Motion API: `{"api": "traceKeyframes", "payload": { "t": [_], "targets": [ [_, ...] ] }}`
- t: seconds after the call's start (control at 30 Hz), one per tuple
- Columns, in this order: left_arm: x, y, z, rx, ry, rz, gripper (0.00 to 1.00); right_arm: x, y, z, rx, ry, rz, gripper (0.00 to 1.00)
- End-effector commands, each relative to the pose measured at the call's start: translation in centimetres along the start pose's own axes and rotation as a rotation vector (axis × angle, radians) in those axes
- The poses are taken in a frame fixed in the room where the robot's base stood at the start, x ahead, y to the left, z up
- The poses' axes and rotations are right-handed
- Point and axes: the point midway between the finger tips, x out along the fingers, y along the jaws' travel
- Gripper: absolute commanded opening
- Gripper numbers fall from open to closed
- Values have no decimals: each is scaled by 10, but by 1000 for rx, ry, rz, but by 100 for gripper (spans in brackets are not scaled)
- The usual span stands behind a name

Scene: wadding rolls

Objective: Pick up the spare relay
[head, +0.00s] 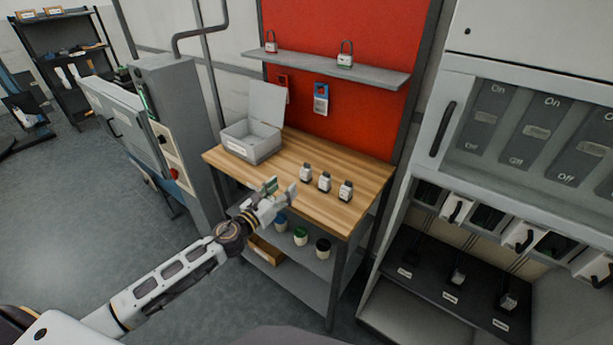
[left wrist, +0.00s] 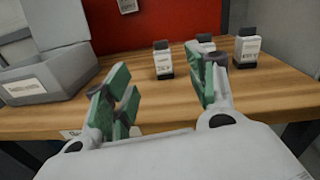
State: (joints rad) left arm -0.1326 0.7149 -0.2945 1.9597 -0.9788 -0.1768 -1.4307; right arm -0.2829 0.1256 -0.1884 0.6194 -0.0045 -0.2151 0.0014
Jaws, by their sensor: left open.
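Three small white-and-black relay-like blocks stand upright in a row on the wooden bench top: left (head: 306,173), middle (head: 325,182) and right (head: 345,191). I cannot read their labels or tell which is the spare relay. In the left wrist view one block (left wrist: 164,62) shows between the fingers, a second (left wrist: 205,42) is partly hidden behind the right finger, and a third (left wrist: 247,49) stands to the right. My left gripper (head: 281,188) is open and empty at the bench's front edge, in front of and left of the blocks, apart from them. My right gripper is not in view.
An open grey box (head: 250,146) stands at the back left of the bench (head: 345,161). A shelf with padlocks (head: 330,69) hangs on the red panel behind. Lidded pots stand on the lower shelf (head: 308,272). A switch cabinet (head: 433,128) stands on the right.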

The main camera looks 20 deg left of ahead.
Motion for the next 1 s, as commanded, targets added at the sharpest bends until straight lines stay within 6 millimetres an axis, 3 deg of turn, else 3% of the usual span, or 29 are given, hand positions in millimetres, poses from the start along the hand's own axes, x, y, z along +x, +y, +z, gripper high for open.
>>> {"api": "traceKeyframes", "payload": {
  "t": [0.2,0.67,1.0],
  "targets": [
    [2,-4,3,110,0,-46,57,1,1,-2,0,2,1,40],
    [5,-4,3,109,0,-45,57,0,3,-2,-1,3,3,40],
    [24,-5,4,107,-1,-43,57,-5,2,-2,0,1,2,40]
  ]
}}
